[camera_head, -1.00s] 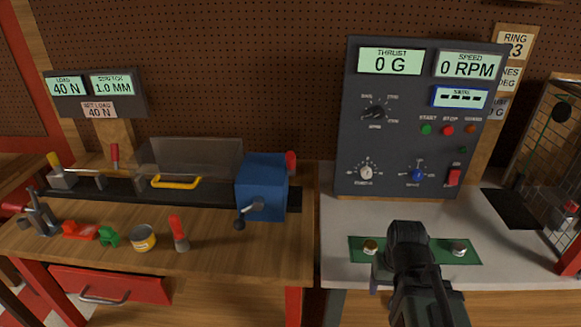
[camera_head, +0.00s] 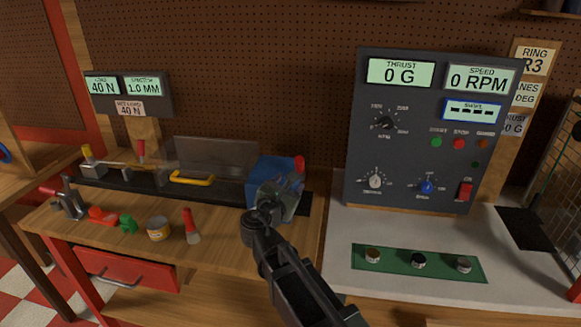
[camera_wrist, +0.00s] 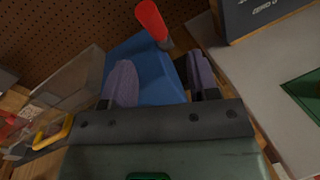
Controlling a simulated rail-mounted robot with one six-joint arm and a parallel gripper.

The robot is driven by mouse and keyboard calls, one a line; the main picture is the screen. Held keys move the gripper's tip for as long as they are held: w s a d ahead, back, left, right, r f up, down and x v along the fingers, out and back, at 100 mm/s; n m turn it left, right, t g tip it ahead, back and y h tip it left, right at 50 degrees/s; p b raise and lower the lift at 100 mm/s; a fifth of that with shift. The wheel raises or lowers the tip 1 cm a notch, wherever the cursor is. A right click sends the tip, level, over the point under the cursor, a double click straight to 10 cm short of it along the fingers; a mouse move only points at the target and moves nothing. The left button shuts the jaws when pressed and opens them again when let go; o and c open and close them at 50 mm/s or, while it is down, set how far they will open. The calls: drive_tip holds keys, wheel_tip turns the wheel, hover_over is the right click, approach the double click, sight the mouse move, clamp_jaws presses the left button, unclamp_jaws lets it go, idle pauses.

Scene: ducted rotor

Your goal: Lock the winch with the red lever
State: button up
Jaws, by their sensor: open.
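The winch is a blue box (camera_head: 262,171) at the right end of the dark rail on the wooden bench. Its red lever (camera_head: 299,163) stands up at the box's right side. In the wrist view the red lever (camera_wrist: 151,18) rises beyond the blue box (camera_wrist: 150,72), tilted a little left. My gripper (camera_head: 287,190) is in front of the winch and hides much of its front, including the crank. In the wrist view my gripper (camera_wrist: 160,70) is open and empty. Its fingers are spread before the blue box, with the lever beyond the fingertips and apart from them.
A clear guard (camera_head: 215,150) with a yellow handle (camera_head: 192,178) stands left of the winch. A red-handled tool (camera_head: 191,225), a tin (camera_head: 158,228) and small clamps lie on the bench front. A grey control panel (camera_head: 350,130) stands to the right. The left display (camera_head: 103,85) reads 40 N.

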sight(298, 167)
drive_tip(key=w+n, duration=0.1)
drive_tip(key=w, duration=0.2)
drive_tip(key=w+d, duration=0.1)
drive_tip(key=w, duration=0.3)
drive_tip(key=w+d+n, duration=0.1)
drive_tip(key=w, duration=0.2)
drive_tip(key=shift+w+d+r+n+y, duration=0.15)
drive_tip(key=shift+w+r+n+y, duration=0.05)
drive_tip(key=shift+w+n+y, duration=0.15)
clamp_jaws()
